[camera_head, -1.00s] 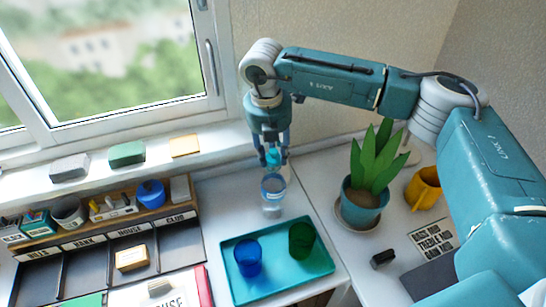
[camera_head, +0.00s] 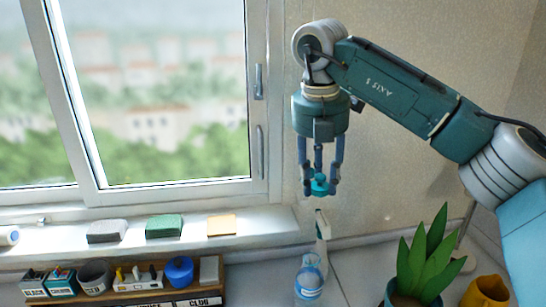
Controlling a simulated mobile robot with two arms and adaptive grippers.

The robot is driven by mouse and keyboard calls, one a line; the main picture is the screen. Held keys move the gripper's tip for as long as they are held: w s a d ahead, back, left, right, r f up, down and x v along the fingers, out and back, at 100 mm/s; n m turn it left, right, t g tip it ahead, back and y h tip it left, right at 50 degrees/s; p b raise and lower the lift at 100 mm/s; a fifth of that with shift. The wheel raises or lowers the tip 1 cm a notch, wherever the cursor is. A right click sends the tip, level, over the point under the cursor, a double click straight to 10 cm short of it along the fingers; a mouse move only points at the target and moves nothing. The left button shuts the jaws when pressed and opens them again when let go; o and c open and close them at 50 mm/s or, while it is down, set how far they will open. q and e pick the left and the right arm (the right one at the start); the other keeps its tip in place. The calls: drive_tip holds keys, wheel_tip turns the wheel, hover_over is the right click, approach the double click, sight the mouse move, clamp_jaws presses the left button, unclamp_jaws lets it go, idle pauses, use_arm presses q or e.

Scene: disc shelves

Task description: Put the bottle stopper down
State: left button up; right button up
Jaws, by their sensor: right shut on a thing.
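My right gripper (camera_head: 319,186) points down in front of the wall, right of the window. Its fingers are shut on a small teal bottle stopper (camera_head: 320,183). A clear bottle (camera_head: 309,279) with a blue band stands on the white surface below the gripper, at the bottom of the view. The held stopper is well above the bottle and apart from it. My left gripper is not in view.
A potted plant (camera_head: 425,256) and a yellow mug (camera_head: 487,293) are at right. The windowsill (camera_head: 60,242) holds several blocks. A wooden rack (camera_head: 211,265) with small containers is at lower left.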

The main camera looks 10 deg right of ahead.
drive_tip(key=n, duration=0.1)
drive_tip(key=f+n, duration=0.1)
drive_tip(key=shift+s+f+n, duration=0.1)
drive_tip(key=shift+s+n, duration=0.25)
drive_tip(key=shift+n, duration=0.05)
drive_tip(key=s+f+m+g, duration=0.1)
drive_tip(key=s+f+m, duration=0.3)
drive_tip(key=m, duration=0.6)
drive_tip(key=s+d+f+m+g, duration=0.1)
drive_tip(key=s+f+m, duration=0.4)
drive_tip(key=m, duration=0.5)
drive_tip(key=s+d+f+m+g+y, duration=0.1)
drive_tip(key=s+f+m, duration=0.4)
drive_tip(key=m, duration=0.5)
drive_tip(key=s, duration=0.2)
drive_tip(key=shift+s+m, duration=0.3)
drive_tip(key=shift+s, duration=0.05)
